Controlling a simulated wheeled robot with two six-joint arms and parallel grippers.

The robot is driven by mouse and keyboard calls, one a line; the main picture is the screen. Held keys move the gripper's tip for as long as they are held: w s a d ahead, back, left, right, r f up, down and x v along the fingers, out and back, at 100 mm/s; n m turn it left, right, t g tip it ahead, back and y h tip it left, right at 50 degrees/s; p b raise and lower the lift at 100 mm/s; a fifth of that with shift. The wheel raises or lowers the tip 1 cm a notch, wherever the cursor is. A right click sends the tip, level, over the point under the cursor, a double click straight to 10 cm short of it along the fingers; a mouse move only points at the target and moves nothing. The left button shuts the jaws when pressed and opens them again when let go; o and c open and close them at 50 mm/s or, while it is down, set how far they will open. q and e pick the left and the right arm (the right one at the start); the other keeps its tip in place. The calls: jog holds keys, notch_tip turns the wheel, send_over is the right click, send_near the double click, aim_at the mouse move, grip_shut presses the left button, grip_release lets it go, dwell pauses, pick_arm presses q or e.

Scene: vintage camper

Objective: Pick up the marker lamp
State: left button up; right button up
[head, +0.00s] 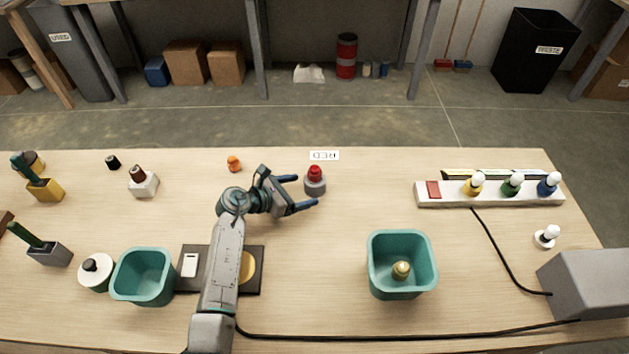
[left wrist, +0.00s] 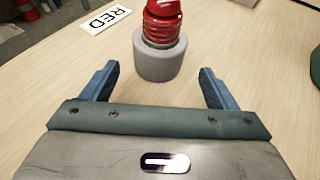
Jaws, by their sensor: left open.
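The marker lamp, a red ribbed lamp on a grey round base (head: 315,184), stands upright on the table near its far edge. It also shows in the left wrist view (left wrist: 161,45), just beyond the fingertips. My left gripper (head: 306,191) is open and points at the lamp from the left, with its two fingers at the near and far sides of the base. In the left wrist view my left gripper (left wrist: 157,77) shows nothing between its fingers, and the lamp is centred ahead of the gap. My right gripper is not in view.
A card reading RED (head: 324,156) lies behind the lamp. An orange piece (head: 234,163) sits to the left. Teal bins (head: 400,236) (head: 143,252) stand nearer. A white strip with coloured bulbs (head: 490,198) lies at right. The table right of the lamp is clear.

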aim_at(305, 188)
pick_arm(q)
jog(key=shift+p+x, duration=0.5)
jog(key=shift+x, duration=1.3)
jog(key=shift+a, duration=0.15)
jog(key=shift+c, duration=0.2)
jog(key=c, duration=1.2)
jog(key=shift+r, duration=0.1)
